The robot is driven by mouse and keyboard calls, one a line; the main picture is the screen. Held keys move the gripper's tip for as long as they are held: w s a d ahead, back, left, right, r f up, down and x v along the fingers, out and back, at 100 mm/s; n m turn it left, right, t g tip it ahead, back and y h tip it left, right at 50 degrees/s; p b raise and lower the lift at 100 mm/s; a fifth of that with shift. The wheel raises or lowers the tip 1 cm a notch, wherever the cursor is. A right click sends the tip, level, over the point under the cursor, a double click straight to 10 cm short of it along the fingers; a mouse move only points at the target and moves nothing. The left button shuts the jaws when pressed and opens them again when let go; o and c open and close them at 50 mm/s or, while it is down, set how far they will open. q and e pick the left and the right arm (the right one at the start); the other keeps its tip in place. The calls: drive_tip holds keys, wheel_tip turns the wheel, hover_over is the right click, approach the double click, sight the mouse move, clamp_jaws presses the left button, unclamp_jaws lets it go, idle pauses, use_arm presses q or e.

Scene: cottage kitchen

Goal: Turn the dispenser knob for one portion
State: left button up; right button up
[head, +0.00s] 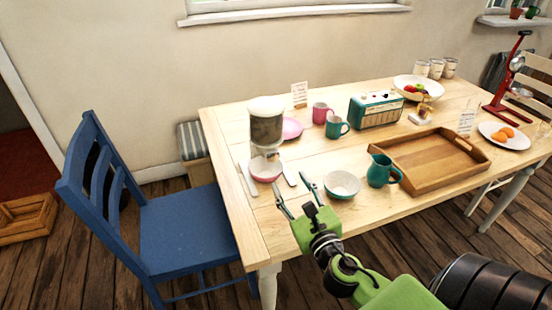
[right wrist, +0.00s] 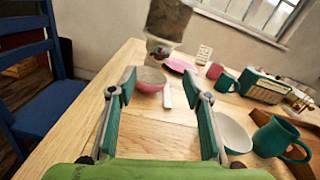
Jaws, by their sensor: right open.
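The dispenser (head: 266,130), a clear container of grey-brown contents with a pale lid, stands upright near the table's left end. Its lower part also shows in the right wrist view (right wrist: 168,18), where its top is cut off. A pink bowl (head: 264,174) sits below its outlet; the wrist view shows it too (right wrist: 150,86). My left gripper is not in view.
A white bowl (head: 342,183), teal pitcher (head: 381,172) and wooden tray (head: 428,178) stand right of my gripper. Mugs and a pink plate (head: 293,128) are behind. A radio (head: 376,110) stands farther back. A blue chair (head: 180,225) is at left.

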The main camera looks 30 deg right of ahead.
sight(274, 157)
drive_tip(key=p+x, duration=0.1)
drive_tip(key=x, duration=0.9)
drive_tip(key=shift+s+f, duration=0.1)
drive_tip(key=shift+w+d, duration=0.15)
drive_tip(key=shift+w, duration=0.35)
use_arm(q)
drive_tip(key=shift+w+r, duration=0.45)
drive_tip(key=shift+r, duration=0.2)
use_arm(e)
drive_tip(key=c, duration=1.1)
